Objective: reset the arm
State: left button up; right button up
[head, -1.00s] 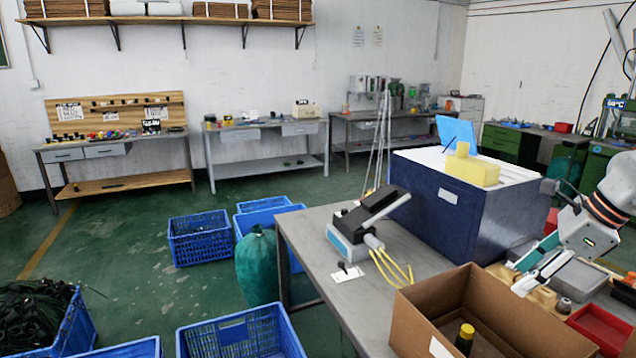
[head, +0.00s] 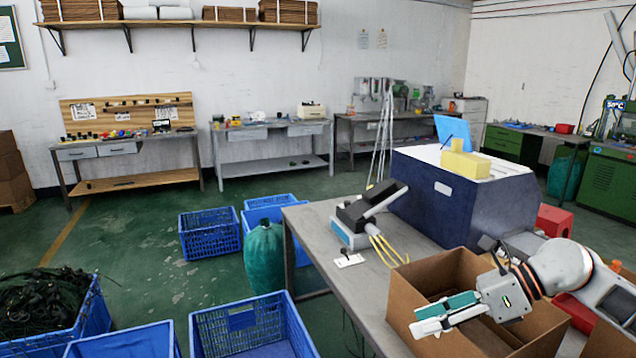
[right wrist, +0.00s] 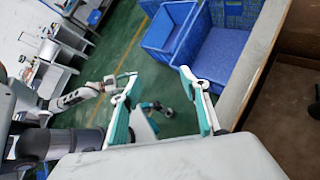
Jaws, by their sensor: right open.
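My right gripper (head: 421,321) is over the left side of the open cardboard box (head: 570,338) in the head view, its teal-and-white fingers pointing left. It holds nothing. In the right wrist view its two fingers (right wrist: 158,74) stand wide apart with green floor between them. A jointed white and grey arm (right wrist: 85,93) shows at the left of the right wrist view and seems to be my left arm. Its gripper is too small and partly covered to read. No left arm shows in the head view.
Blue crates (head: 208,235) and a green sack (head: 264,258) stand on the floor at left. Open floor lies beyond them.

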jog(key=s+a+f+m+t+y, duration=0.2)
jog(key=a+m+t+y, duration=0.45)
jog(key=a+m, duration=0.5)
jog(key=s+d+f+m+t+h, duration=0.2)
jog(key=d+f+m+t+h, duration=0.25)
jog(key=f+m, duration=0.55)
jog(key=s+d+f+m+t+h, duration=0.1)
jog(key=d+f+m+t+h, duration=0.2)
jog(key=f+m+h, duration=0.7)
pick_arm(q)
notch_tip(320, 180, down, 7)
jog(key=s+b, duration=0.2)
jog(key=b, duration=0.2)
jog(key=shift+r+g+b, duration=0.15)
jog(key=shift+g+b, duration=0.15)
pick_arm(e)
jog(key=s+d+f+m+g, duration=0.3)
jog(key=s+f+m+g, duration=0.2)
jog(key=s+f+m, duration=0.5)
jog(key=s+f, duration=0.5)
jog(key=f, duration=0.3)
jog(key=shift+f+m+g, duration=0.25)
jog(key=shift+m+g, duration=0.05)
jog(key=shift+m, duration=0.05)
